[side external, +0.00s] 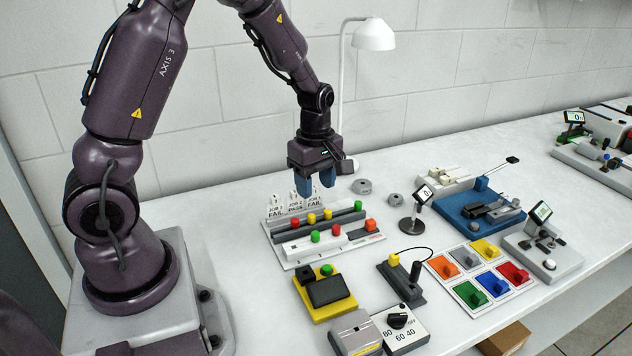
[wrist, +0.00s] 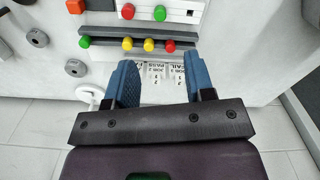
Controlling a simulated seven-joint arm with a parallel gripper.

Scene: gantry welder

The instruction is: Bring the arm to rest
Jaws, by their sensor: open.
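My gripper (side external: 317,187) hangs from my purple arm above the back left part of the white bench (side external: 221,222). Its two blue fingers point down and stand apart, with nothing between them. In the wrist view my gripper (wrist: 160,92) is also open and empty. It is near the job cards (side external: 297,203), marked "FAIL" and "PASS", at the back of the rack with coloured knobs (side external: 318,236). The cards (wrist: 162,71) show beyond and between the fingers in the wrist view. I cannot tell the exact height above them.
A white lamp (side external: 374,35) stands behind my gripper to the right. Two grey round pieces (side external: 362,186) lie right of it. A yellow box (side external: 325,294), a coloured switch panel (side external: 480,275) and a blue fixture (side external: 478,208) stand farther forward and right. The bench left of the rack is clear.

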